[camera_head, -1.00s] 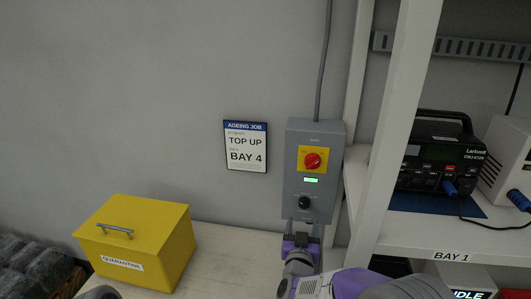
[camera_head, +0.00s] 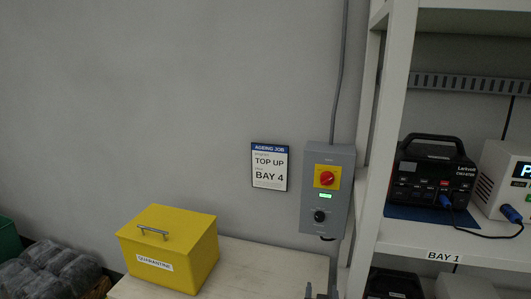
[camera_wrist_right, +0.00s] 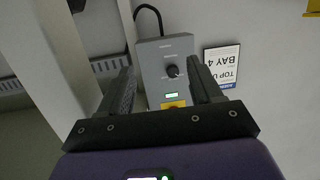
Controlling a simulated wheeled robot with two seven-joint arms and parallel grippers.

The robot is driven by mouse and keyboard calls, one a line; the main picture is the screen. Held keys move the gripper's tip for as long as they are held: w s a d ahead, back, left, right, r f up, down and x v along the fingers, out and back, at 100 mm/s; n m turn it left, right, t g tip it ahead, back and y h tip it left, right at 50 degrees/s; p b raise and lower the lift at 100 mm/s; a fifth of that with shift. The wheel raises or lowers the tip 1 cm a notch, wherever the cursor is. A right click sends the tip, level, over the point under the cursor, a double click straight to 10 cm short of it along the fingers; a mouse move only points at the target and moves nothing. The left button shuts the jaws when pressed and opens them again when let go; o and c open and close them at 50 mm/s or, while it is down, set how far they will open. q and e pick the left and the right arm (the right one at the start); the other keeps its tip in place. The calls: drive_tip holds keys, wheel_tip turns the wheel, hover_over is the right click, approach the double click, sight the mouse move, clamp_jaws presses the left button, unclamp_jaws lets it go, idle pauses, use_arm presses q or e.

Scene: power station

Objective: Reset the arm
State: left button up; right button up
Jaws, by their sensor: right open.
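My right gripper (camera_head: 322,292) shows only as fingertips at the bottom edge of the head view, below the grey wall control box (camera_head: 328,192) and apart from it. In the right wrist view the right gripper (camera_wrist_right: 160,75) is open, with nothing between its fingers. The box (camera_wrist_right: 165,55) shows beyond them, upside down. It has a red switch (camera_head: 327,178) on a yellow plate, a lit green display (camera_head: 325,196) and a black knob (camera_head: 319,216). My left gripper is not in view.
A yellow quarantine box (camera_head: 170,250) stands on the pale bench (camera_head: 265,270). A job sign (camera_head: 269,167) reads "TOP UP, BAY 4". At right, a white shelf (camera_head: 400,236) marked BAY 1 holds a black power station (camera_head: 432,172) and a white unit (camera_head: 505,180). Dark packs (camera_head: 50,270) lie at left.

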drive_tip(key=s+a+f+g+y, duration=0.15)
drive_tip(key=s+f+g, duration=0.35)
drive_tip(key=f, duration=0.7)
drive_tip(key=s+f+g+y, duration=0.2)
drive_tip(key=s+f+g, duration=0.1)
drive_tip(key=s+f, duration=0.65)
drive_tip(key=s+a+f+g+y, duration=0.2)
drive_tip(key=s+f, duration=0.3)
drive_tip(key=s, duration=0.3)
drive_tip(key=s+a+f+g+y, duration=0.2)
drive_tip(key=s+f+g, duration=0.2)
drive_tip(key=s, duration=0.4)
drive_tip(key=shift+s+a+f+m+g, duration=0.15)
drive_tip(key=shift+a+f+m+g, duration=0.2)
drive_tip(key=shift+f, duration=0.25)
